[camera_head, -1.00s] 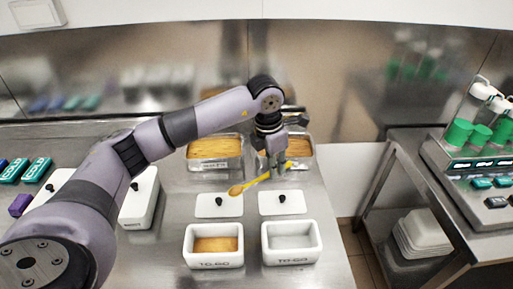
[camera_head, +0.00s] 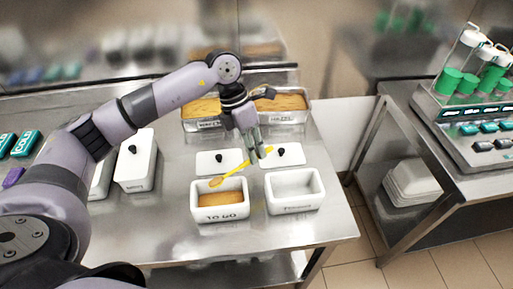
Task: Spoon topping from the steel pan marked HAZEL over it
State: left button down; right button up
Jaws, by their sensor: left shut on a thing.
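My left gripper (camera_head: 256,154) is shut on a yellow spoon (camera_head: 231,174). The spoon slants down to the left, its bowl (camera_head: 215,182) above the back edge of the left white tub (camera_head: 219,213). That tub is marked TO GO and holds an orange-brown filling. The right white tub (camera_head: 294,205) looks empty. The steel pan marked HAZEL (camera_head: 287,119) stands at the back, with brown topping inside. A second steel pan (camera_head: 203,126), also with brown contents, is left of it and partly hidden by my arm. My right gripper is not in view.
Two white lids with black knobs, the left lid (camera_head: 208,162) and the right lid (camera_head: 293,160), lie behind the tubs. Lidded white tubs (camera_head: 137,168) stand at the left.

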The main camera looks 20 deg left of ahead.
pick_arm(q)
jog(key=shift+w+a+f+n+g+h+b, duration=0.15)
jog(key=shift+w+a+f+g+h+b, duration=0.3)
jog(key=shift+g+h+b, duration=1.05)
jog(key=shift+w+a+f+n+g+h+b, duration=0.1)
jog(key=shift+a+f+g+h+b, duration=0.4)
jog(key=shift+h+b, duration=1.75)
jog(key=shift+w+a+f+n+g+h+b, duration=0.2)
jog(key=shift+f+g+h+b, duration=0.5)
jog(key=shift+g+h+b, duration=1.15)
jog(key=shift+t+y+b, duration=0.4)
jog(key=shift+t+b, duration=0.1)
jog(key=shift+t, duration=0.15)
